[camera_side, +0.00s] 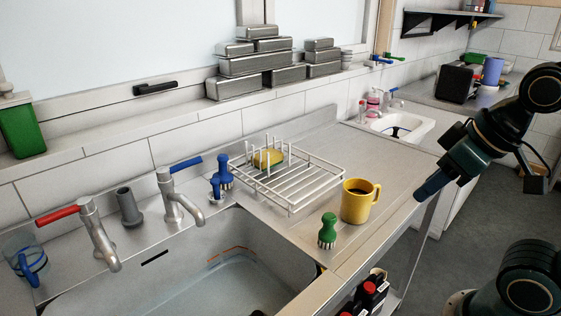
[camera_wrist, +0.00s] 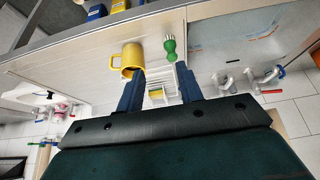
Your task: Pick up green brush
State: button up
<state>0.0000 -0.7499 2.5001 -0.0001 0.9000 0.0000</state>
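The green brush (camera_side: 327,231) stands upright, bristles down, on the steel counter near its front edge, just right of the sink. It also shows in the wrist view (camera_wrist: 169,46), beyond the fingertips and between their lines. My gripper (camera_side: 422,194) is in the air at the right, beyond the yellow mug and well apart from the brush. In the wrist view my gripper (camera_wrist: 160,68) has its two blue fingers spread wide with nothing held between them.
A yellow mug (camera_side: 357,207) stands close right of the brush. A white wire rack (camera_side: 318,176) with a yellow sponge (camera_side: 268,158) is behind. The sink basin (camera_side: 190,280) lies left, with a blue brush (camera_side: 223,172) at its back corner. Counter right of the mug is clear.

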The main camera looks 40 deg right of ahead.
jog(key=o, duration=0.6)
jog(key=m+g, duration=0.6)
jog(key=m, duration=0.8)
send_over(331, 215)
notch_tip(331, 215, down, 6)
jog(key=shift+f, duration=4.25)
